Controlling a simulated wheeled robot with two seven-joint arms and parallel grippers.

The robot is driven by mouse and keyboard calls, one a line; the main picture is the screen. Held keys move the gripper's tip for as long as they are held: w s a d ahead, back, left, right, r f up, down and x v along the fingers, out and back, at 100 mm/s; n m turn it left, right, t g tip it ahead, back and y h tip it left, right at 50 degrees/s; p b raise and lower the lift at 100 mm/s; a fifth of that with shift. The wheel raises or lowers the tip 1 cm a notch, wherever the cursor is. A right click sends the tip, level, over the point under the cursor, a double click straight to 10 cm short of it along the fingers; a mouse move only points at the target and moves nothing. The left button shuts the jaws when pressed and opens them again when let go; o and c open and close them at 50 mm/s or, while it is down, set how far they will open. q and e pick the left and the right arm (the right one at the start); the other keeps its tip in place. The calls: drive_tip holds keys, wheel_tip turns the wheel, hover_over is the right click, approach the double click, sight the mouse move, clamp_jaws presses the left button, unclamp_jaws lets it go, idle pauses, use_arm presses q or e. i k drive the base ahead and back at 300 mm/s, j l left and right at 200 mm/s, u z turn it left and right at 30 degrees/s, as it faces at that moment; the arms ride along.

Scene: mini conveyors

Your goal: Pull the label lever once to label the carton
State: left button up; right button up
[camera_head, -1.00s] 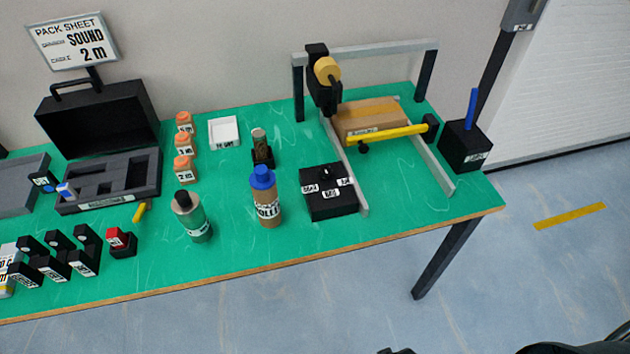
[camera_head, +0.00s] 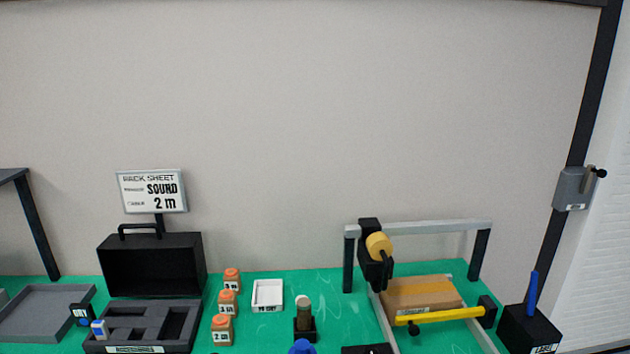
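The label lever is a blue stick (camera_head: 532,294) standing nearly upright on a black box (camera_head: 530,330) marked with a label, at the right end of the green table. The brown carton (camera_head: 421,295) sits between the grey rails under the tape head (camera_head: 377,250), left of the lever. A yellow bar (camera_head: 440,316) crosses in front of the carton. Neither of my grippers shows in this view.
The open black case (camera_head: 152,265) and pack sheet sign (camera_head: 152,191) stand at the left. Orange-capped jars (camera_head: 222,330), a white tray (camera_head: 267,295) and a dark holder (camera_head: 305,328) fill the middle. A grey wall box (camera_head: 574,189) hangs on a post at the right.

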sight(534, 281)
drive_tip(key=z, duration=1.25)
drive_tip(key=k+l+u, duration=0.2)
drive_tip(key=l, duration=0.25)
